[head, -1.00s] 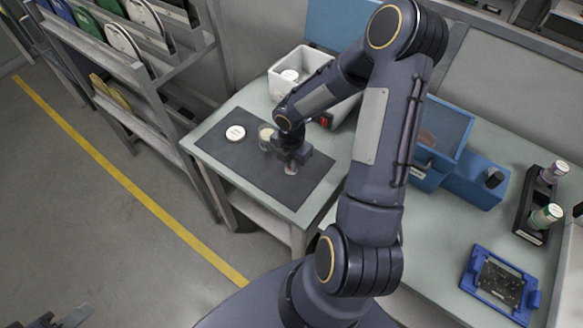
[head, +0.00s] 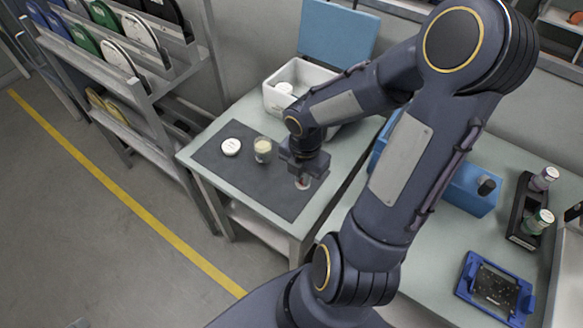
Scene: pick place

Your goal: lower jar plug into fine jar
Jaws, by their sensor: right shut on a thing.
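A small clear jar (head: 263,150) with beige contents or a beige top stands upright on the dark mat (head: 233,176). I take it for the fine jar. My right gripper (head: 303,172) is to the right of this jar and nearer the front, low over the mat. It is shut on a small white and red thing (head: 302,183), probably the jar plug, mostly hidden by the fingers. I cannot tell whether it touches the mat. The plug and the jar are apart. My left gripper cannot be made out; only a grey sliver shows at the bottom left edge.
A white round lid (head: 231,146) lies left of the jar. A white bin (head: 291,85) stands behind the mat. A blue box (head: 470,188), a dark vial rack (head: 523,212) and a blue fixture (head: 494,288) are at right. A plate rack (head: 137,85) stands left.

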